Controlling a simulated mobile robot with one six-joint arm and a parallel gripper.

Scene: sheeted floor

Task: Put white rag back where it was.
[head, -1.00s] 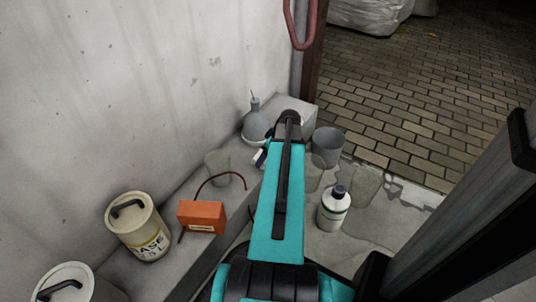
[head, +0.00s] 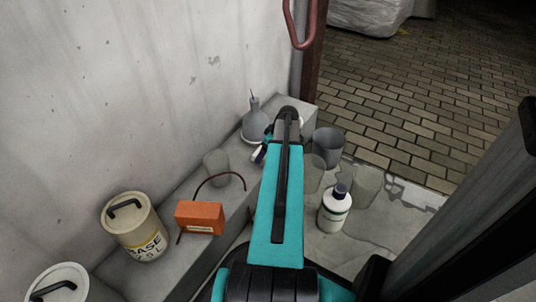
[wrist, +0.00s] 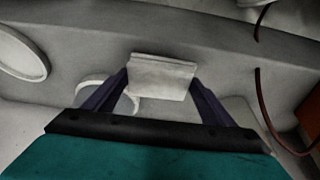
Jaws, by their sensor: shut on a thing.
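The white rag (wrist: 162,76) is a small pale, folded-looking piece in the wrist view. It sits between the two dark fingers of my gripper (wrist: 160,88), which are shut on it. It is held over a grey ledge (wrist: 225,50). In the head view my own arm hides most of the gripper; only a small dark and white bit shows beside the arm's far end, and I cannot tell there how much of it is rag.
On the ledge along the wall stand a grey spouted can (head: 255,124), a clear cup (head: 216,165), an orange box (head: 200,217) with a cable and a cream bucket (head: 134,228). Right of my arm are a grey bucket (head: 328,144) and a white bottle (head: 335,208).

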